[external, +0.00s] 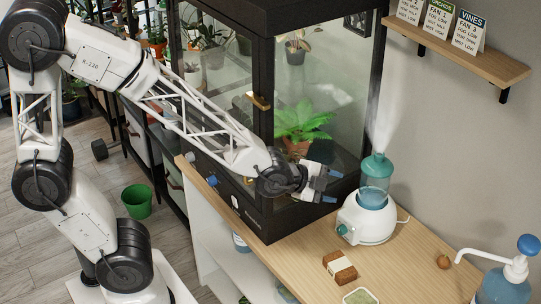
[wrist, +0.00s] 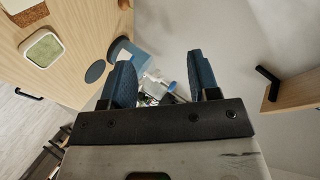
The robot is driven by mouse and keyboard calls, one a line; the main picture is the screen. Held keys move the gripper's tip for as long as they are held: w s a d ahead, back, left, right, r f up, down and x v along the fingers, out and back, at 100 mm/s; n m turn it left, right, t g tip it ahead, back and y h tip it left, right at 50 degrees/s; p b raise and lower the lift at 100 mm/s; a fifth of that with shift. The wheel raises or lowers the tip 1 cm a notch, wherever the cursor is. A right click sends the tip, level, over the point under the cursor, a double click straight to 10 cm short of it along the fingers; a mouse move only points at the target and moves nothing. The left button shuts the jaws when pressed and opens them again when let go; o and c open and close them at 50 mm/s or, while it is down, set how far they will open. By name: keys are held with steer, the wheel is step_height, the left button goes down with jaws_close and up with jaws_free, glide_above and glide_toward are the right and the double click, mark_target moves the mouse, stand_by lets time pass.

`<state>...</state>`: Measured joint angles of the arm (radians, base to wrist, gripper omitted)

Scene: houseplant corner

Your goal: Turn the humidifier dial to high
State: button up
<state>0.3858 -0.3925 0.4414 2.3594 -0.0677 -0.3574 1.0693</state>
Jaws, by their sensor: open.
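The humidifier (external: 362,224) stands on the wooden counter, a white round base with a teal tank and cap. Pale mist rises from its top. Its teal dial (external: 342,230) is on the front left of the base; its setting is too small to read. My gripper (external: 336,186) is in the air to the upper left of the humidifier, beside the glass cabinet, apart from the dial. Its blue fingers are open and empty, also in the wrist view (wrist: 162,68). I cannot make out the humidifier or dial in the wrist view.
The black-framed glass cabinet (external: 262,208) with plants is close to my gripper. On the counter (external: 300,262) are a brown block (external: 340,267), a green-topped tray (external: 360,297), a small brown round thing (external: 443,262) and a pump bottle (external: 505,285). A card shelf (external: 465,55) hangs above.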

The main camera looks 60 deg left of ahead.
step_height(320, 180, down, 3)
steer(key=w+m, duration=0.1)
steer(key=m, duration=0.4)
steer(key=m+t, duration=0.2)
steer(key=m, duration=0.9)
glide_toward(339, 232)
steer(key=shift+w+d+r+y, duration=0.25)
steer(key=shift+w+d+y, duration=0.05)
steer(key=shift+w+d, duration=0.2)
steer(key=shift+s+a+f+m, duration=0.15)
steer(key=shift+a+f+m, duration=0.05)
steer(key=shift+f+m, duration=0.15)
steer(key=shift+x, duration=3.9)
